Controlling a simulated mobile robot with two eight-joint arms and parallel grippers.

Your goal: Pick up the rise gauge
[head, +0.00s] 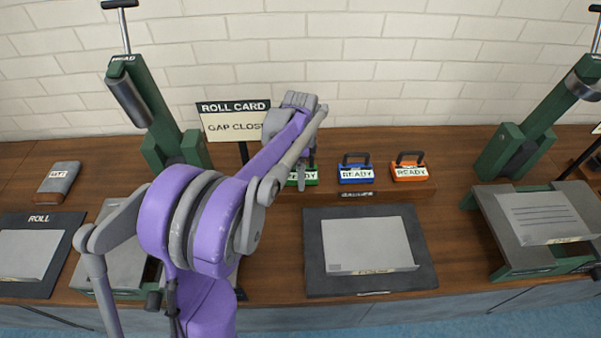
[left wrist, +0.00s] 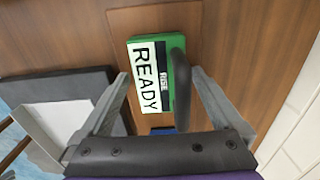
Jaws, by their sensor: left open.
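The rise gauge is a green block (left wrist: 147,78) with a white READY label, a small RISE tag and a dark arched handle (left wrist: 181,90). It fills the middle of the left wrist view. In the head view the green gauge (head: 311,180) sits on the wooden stand behind my left arm, partly hidden. My left gripper (left wrist: 160,76) is open, with a finger on either side of the gauge in the left wrist view. I cannot tell whether the fingers touch it. My right gripper is not in view.
A blue gauge (head: 355,171) and an orange gauge (head: 409,169) stand to the right of the green one. A sign reading GAP CLOSED (head: 225,122) stands left. A dark mat with a grey sheet (head: 368,245) lies in front. Green presses flank the bench.

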